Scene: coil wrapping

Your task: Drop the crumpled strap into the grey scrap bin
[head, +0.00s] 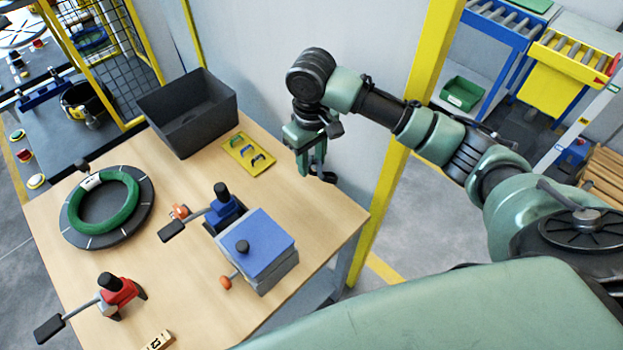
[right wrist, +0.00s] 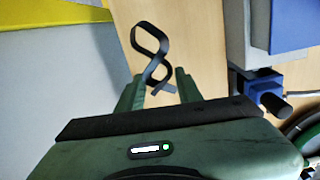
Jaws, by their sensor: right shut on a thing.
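My right gripper (head: 311,170) is above the back right part of the wooden table, fingers pointing down. It is shut on the crumpled strap (head: 328,178), which shows as a small dark piece at the fingertips. In the right wrist view the strap is a dark, twisted loop (right wrist: 152,42) sticking out beyond the gripper fingers (right wrist: 158,88). The grey scrap bin (head: 164,103) stands at the table's back edge, left of the gripper and apart from it. It is open at the top, and its visible inside looks empty. My left gripper is not in view.
A yellow tray (head: 236,142) with small clips lies between bin and gripper. A blue-topped block (head: 256,243), a blue toggle clamp (head: 222,208) and a red one (head: 117,291) stand nearer. A green coil (head: 75,221) lies on a dark disc at left. A yellow post (head: 391,175) rises behind my arm.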

